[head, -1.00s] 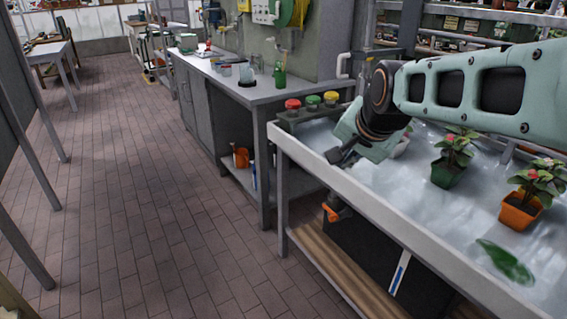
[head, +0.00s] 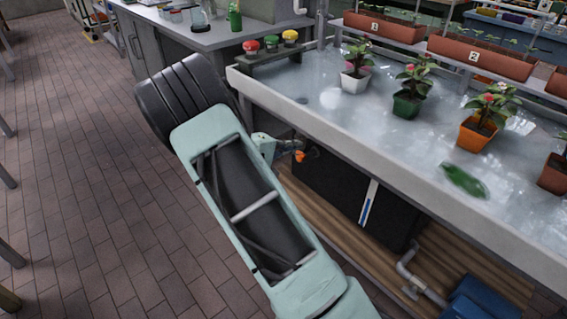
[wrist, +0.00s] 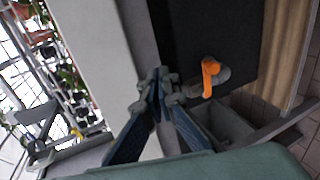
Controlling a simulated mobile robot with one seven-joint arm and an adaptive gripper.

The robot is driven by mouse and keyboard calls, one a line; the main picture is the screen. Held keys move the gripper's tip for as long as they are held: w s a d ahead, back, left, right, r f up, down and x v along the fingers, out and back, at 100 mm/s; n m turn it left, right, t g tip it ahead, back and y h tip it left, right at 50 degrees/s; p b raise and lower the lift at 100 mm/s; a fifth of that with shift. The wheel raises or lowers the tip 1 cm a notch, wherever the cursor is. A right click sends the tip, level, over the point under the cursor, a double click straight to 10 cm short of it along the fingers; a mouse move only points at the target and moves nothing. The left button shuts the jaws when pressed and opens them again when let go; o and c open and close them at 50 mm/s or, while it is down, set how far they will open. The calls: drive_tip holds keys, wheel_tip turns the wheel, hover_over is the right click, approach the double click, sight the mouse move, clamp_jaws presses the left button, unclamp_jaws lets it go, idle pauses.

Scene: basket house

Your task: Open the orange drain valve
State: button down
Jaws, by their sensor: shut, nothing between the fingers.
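The orange drain valve handle (head: 299,156) shows in the head view below the tray's front edge, just right of my arm. In the wrist view the orange drain valve handle (wrist: 209,78) is on a grey round fitting, in front of a black surface. My gripper (wrist: 160,78) is shut and empty. In the wrist view its fingertips are left of the handle, with a gap between them in the picture. In the head view my arm hides most of the gripper and part of the pipe behind the handle.
The water-filled tray (head: 340,143) holds potted plants, and its front wall is above the valve. A black tank (head: 345,190) stands on the wooden slatted shelf (head: 440,262) below. Red, green and yellow knobs (head: 270,43) are at the tray's far end. The tiled floor (head: 85,190) is clear.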

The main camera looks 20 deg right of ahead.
drive_tip(key=w+a+f+n+t+y, duration=0.1)
drive_tip(key=w+a+f+n+t, duration=0.2)
drive_tip(key=f, duration=0.4)
drive_tip(key=w+a+f+n+t, duration=0.1)
drive_tip(key=a+f+n+t, duration=0.1)
drive_tip(key=a+f+n, duration=0.3)
drive_tip(key=s+d+f+b+x, duration=0.1)
drive_tip(key=b+x, duration=0.2)
drive_tip(key=x, duration=0.8)
drive_tip(key=shift+s+d+r, duration=0.25)
drive_tip(key=shift+s+r, duration=0.15)
drive_tip(key=shift+s, duration=0.35)
drive_tip(key=shift+s+d+r, duration=0.2)
drive_tip(key=shift+s+r, duration=0.2)
drive_tip(key=shift+s, duration=0.35)
